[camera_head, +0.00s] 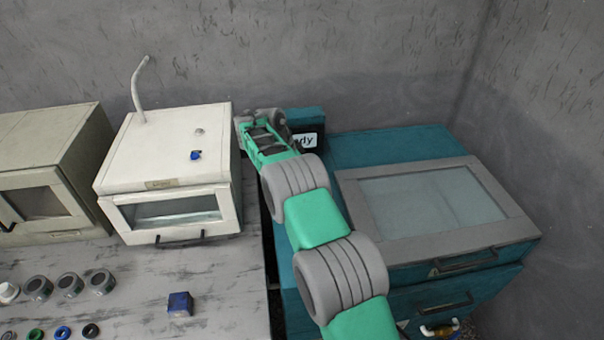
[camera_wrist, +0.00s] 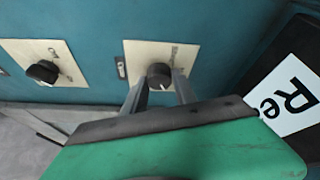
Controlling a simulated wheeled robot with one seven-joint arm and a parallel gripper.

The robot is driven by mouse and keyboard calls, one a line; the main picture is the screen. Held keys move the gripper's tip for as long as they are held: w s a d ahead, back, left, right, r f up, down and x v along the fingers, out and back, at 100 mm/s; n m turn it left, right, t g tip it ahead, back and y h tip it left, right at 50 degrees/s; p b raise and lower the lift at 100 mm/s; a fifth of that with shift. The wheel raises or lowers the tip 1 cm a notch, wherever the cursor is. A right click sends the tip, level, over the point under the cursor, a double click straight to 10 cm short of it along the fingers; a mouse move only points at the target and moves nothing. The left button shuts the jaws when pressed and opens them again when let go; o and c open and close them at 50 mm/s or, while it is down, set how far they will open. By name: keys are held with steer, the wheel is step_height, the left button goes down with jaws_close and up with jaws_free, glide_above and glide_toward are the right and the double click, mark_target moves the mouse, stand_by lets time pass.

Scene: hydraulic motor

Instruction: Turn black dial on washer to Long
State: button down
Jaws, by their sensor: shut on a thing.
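The teal washer (camera_head: 390,145) stands at the right in the head view, with a grey-framed glass lid. In the wrist view, its teal panel carries two black dials on cream plates. My gripper (camera_wrist: 160,84) has its two fingers on either side of the right-hand dial (camera_wrist: 158,71) and is shut on it. The lettering on that plate is too small to read, and the dial's pointer setting cannot be told. The other dial (camera_wrist: 43,71) is at the left, untouched. In the head view my arm hides the dials.
A dark display with a white "Re" label (camera_wrist: 290,97) is close to my gripper on the right. A white oven-like box (camera_head: 165,165) stands left of my arm. The grey bench holds a blue cube (camera_head: 180,304) and several rings and cylinders.

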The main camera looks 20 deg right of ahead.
steer(key=shift+f, duration=0.1)
steer(key=c, duration=1)
jaws_free()
steer(key=p+v, duration=0.2)
steer(key=v, duration=0.6)
steer(key=shift+p, duration=0.4)
